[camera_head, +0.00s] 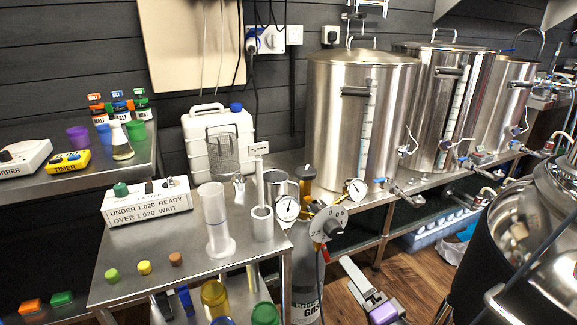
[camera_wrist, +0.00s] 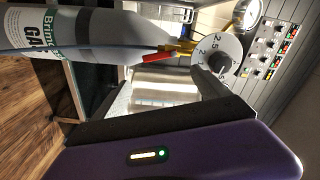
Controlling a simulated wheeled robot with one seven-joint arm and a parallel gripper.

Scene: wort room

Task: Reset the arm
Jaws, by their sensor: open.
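My gripper (camera_head: 362,280), grey with a purple body, is low at the bottom middle of the head view, over the wooden floor and right of the gas bottle (camera_head: 305,275). It is open, and no object shows in it. The wrist view shows its purple body along the bottom with a small lit indicator. That view looks sideways at the gas bottle (camera_wrist: 90,35) and a numbered dial (camera_wrist: 217,55). The dial (camera_head: 325,228) also shows in the head view above the bottle. Most of my arm is out of view.
A steel table (camera_head: 150,245) at left holds a labelled box (camera_head: 147,205), a tall clear cylinder (camera_head: 217,225) and small coloured items. Large steel vessels (camera_head: 362,120) stand on a bench behind. A round steel vessel (camera_head: 545,215) is close at right. Some floor is clear near my gripper.

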